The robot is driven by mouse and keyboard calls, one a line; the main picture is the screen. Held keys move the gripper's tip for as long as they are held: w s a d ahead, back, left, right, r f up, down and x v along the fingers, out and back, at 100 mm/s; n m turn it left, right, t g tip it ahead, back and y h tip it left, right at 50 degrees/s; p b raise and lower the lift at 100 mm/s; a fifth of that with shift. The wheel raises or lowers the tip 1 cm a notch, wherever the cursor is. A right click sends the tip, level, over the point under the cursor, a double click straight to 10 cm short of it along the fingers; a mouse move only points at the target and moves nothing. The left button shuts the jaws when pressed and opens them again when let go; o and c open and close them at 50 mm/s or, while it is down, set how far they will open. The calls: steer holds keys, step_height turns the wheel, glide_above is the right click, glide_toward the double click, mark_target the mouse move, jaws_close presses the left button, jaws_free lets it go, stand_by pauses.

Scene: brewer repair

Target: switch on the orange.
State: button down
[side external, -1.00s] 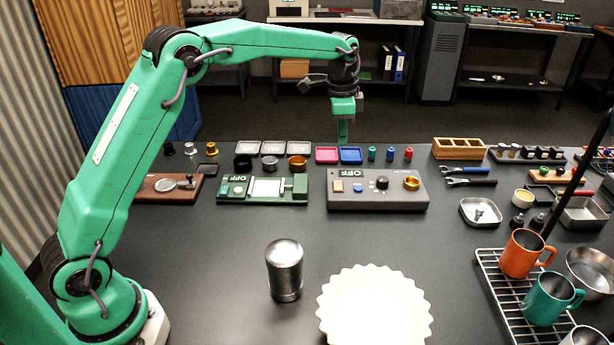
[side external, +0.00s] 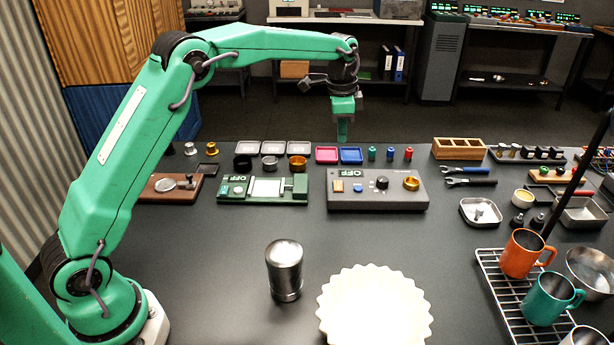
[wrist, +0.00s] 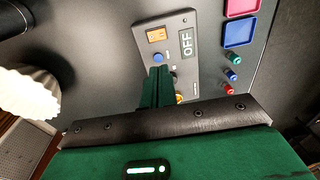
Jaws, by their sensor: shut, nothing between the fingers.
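A grey control box (side external: 400,201) stands near the back middle of the table. It carries an orange square (side external: 338,186), a small blue button (side external: 358,188), a black knob (side external: 382,182), a brass ring (side external: 411,183) and a dark display (side external: 352,174) reading OFF. My gripper (side external: 343,140) is shut and empty, high above and behind the box in the side view. In the wrist view the shut fingers (wrist: 160,72) overlap the box and hide part of it. The orange square (wrist: 156,34) and OFF display (wrist: 187,43) show clear of the fingers there.
A green device (side external: 262,201), also reading OFF, stands left of the box. Red (side external: 327,154) and blue (side external: 351,155) trays and small coloured pegs lie behind it. A metal canister (side external: 285,270) and a white fluted bowl (side external: 375,310) stand in front. Mugs on a rack (side external: 497,283) are at right.

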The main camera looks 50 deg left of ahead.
mark_target(339, 183)
steer(key=f, duration=0.9)
steer(key=w+a+f, duration=0.1)
steer(key=f, duration=0.3)
steer(key=shift+a+f, duration=0.1)
steer(key=shift+f, duration=0.15)
steer(key=shift+w+f, duration=0.1)
steer(key=shift+f, duration=0.1)
stand_by(0.3)
steer(key=shift+s+d+r, duration=0.25)
steer(key=shift+s+d, duration=0.25)
steer(key=shift+s, duration=0.05)
stand_by(0.3)
step_height(339, 183, up, 14)
steer(key=w+a, duration=0.1)
steer(key=shift+w, duration=0.15)
stand_by(0.5)
steer(key=shift+a, duration=0.1)
